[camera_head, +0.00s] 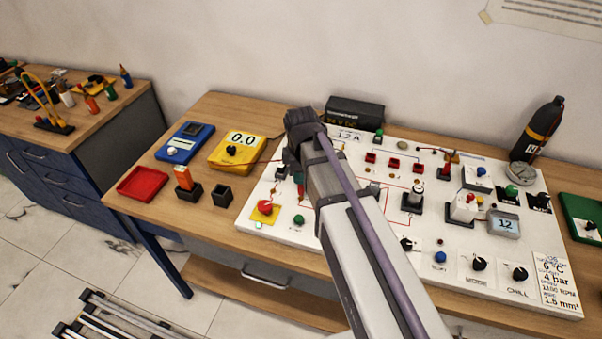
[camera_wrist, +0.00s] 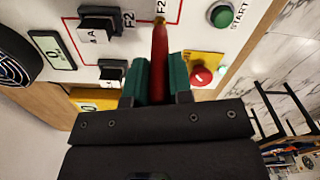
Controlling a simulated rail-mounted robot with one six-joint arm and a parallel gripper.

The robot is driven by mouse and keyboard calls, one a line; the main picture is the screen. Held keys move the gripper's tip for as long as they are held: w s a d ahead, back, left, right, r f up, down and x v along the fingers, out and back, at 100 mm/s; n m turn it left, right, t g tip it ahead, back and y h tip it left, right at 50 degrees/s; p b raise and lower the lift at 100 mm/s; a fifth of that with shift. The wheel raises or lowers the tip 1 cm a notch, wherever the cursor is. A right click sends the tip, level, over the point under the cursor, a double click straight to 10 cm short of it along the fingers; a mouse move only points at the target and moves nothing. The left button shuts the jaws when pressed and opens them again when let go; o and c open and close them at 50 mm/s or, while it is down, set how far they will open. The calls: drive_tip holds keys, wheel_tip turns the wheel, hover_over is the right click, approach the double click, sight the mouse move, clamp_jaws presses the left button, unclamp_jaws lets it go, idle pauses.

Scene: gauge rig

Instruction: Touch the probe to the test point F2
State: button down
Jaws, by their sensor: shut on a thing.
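My gripper (camera_wrist: 160,82) is shut on the red probe (camera_wrist: 159,60), held between its green fingers. In the wrist view the probe's narrow tip points up the picture to the red line on the white panel, just below an "F2" label. The tip overlaps the spot of test point F2 (camera_wrist: 161,20), a small brassy patch. I cannot tell whether they touch or a small gap remains. In the head view my gripper (camera_head: 298,178) is over the panel's left part, and my arm hides much of the area. The yellow meter (camera_head: 238,152) reads 0.0.
A black switch block (camera_wrist: 100,27) with another "F2" label stands left of the probe. A green START button (camera_wrist: 222,14) and a red button on yellow (camera_wrist: 201,75) are on the right. The white panel (camera_head: 340,145) carries several raised parts. A red tray (camera_head: 142,184) lies left.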

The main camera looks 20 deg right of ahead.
wheel_tip(320, 180, up, 8)
drive_tip(key=p, duration=0.8)
drive_tip(key=shift+r, duration=0.1)
wheel_tip(320, 180, down, 4)
drive_tip(key=b, duration=0.3)
drive_tip(key=shift+b, duration=0.35)
drive_tip(key=shift+r+p, duration=0.3)
drive_tip(key=shift+r, duration=0.05)
drive_tip(key=shift+r, duration=0.1)
idle(0.4)
